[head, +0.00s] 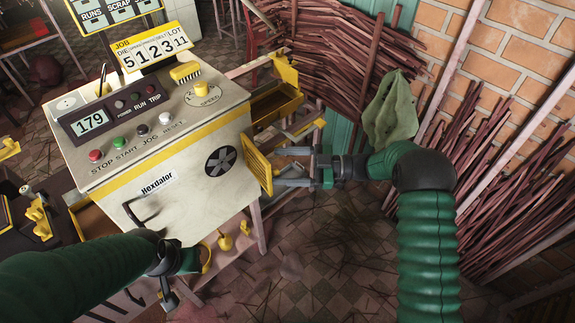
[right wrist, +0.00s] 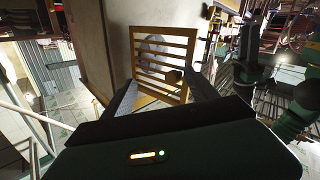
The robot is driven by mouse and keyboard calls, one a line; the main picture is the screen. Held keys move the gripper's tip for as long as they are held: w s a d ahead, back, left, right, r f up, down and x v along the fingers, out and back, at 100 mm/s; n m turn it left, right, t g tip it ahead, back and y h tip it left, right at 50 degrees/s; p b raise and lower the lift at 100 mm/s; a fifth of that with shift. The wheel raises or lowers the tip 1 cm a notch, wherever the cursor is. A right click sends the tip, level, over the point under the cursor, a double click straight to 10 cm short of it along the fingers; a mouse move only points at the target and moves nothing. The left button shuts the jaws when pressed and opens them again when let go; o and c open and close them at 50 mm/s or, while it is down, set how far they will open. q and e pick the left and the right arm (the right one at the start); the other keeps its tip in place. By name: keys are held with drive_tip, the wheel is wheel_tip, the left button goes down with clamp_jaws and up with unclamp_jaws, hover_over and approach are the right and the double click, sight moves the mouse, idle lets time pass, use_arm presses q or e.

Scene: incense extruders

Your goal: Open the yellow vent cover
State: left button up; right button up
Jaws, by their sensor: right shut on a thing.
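The yellow vent cover (head: 258,165) is a slatted panel standing swung out at the right edge of the cream machine's front. The round dark fan vent (head: 220,161) is uncovered to its left. My right gripper (head: 280,167) reaches in from the right and is shut on the cover. In the right wrist view the slatted cover (right wrist: 163,42) is between the fingers (right wrist: 166,88), with a small dark knob on it and the fan seen through the slats. My left gripper (head: 170,285) is low in front of the machine, away from the cover; its jaws are unclear.
A yellow tray (head: 275,103) sits behind the cover. Bundles of reddish sticks (head: 340,50) lean at the back and right. Tiled floor (head: 330,250) is open below my right gripper.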

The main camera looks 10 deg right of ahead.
use_arm(q)
drive_tip(key=shift+d, duration=0.15)
use_arm(e)
drive_tip(key=shift+w+d, duration=0.15)
drive_tip(key=shift+w, duration=0.15)
use_arm(q)
drive_tip(key=shift+w+a+f, duration=0.2)
drive_tip(key=shift+w, duration=0.1)
use_arm(e)
drive_tip(key=s+d, duration=0.3)
drive_tip(key=d, duration=1.4)
drive_tip(key=shift+f, duration=0.15)
use_arm(q)
drive_tip(key=shift+a, duration=0.15)
use_arm(e)
drive_tip(key=shift+a, duration=0.15)
